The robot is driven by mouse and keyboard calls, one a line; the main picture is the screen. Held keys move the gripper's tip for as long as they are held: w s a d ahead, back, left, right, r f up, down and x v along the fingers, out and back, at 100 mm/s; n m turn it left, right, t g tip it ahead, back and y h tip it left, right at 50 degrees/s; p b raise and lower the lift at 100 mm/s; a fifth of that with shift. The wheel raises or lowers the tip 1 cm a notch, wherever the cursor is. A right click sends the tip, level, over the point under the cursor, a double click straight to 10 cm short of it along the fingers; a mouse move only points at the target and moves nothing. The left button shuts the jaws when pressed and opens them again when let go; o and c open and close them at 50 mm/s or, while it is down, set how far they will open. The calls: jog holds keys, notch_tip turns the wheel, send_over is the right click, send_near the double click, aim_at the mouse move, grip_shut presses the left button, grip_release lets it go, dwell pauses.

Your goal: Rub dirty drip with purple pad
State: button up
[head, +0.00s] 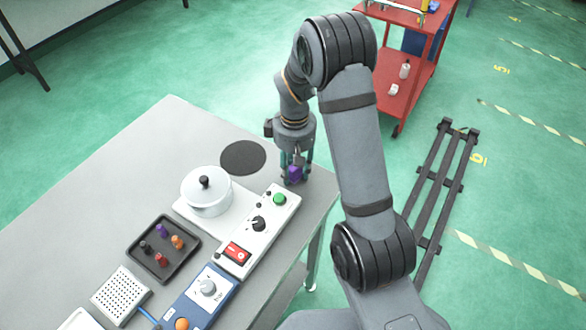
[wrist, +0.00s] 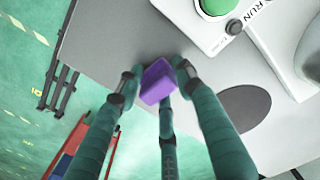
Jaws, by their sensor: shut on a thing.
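My gripper (head: 293,168) points down over the table's far right corner, beside the control box. It is shut on the purple pad (head: 294,174), a small purple block. In the wrist view the purple pad (wrist: 156,82) sits between the teal fingers of my gripper (wrist: 155,88). The pad is close to the grey tabletop, but I cannot tell whether it touches. I cannot make out a dirty drip in either view; the pad and fingers cover part of the table there.
The control box (head: 232,262) has a green button (head: 279,199) and red switch. A lidded white pot (head: 207,192) stands left of it. A dark round disc (head: 243,157) lies behind. A black tray (head: 163,270) holds several coloured pegs. A red cart (head: 403,80) stands beyond the table.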

jog(key=shift+s+d+r+p, duration=0.1)
jog(key=shift+r+p, duration=1.1)
jog(key=shift+r, duration=0.25)
jog(key=shift+s+d+r+p, duration=0.1)
jog(key=shift+r+p, duration=1.1)
jog(key=shift+r, duration=0.2)
jog(key=shift+w+r, duration=0.1)
jog(key=shift+r+p, duration=1.2)
jog(key=shift+r, duration=0.3)
jog(key=shift+f, duration=0.1)
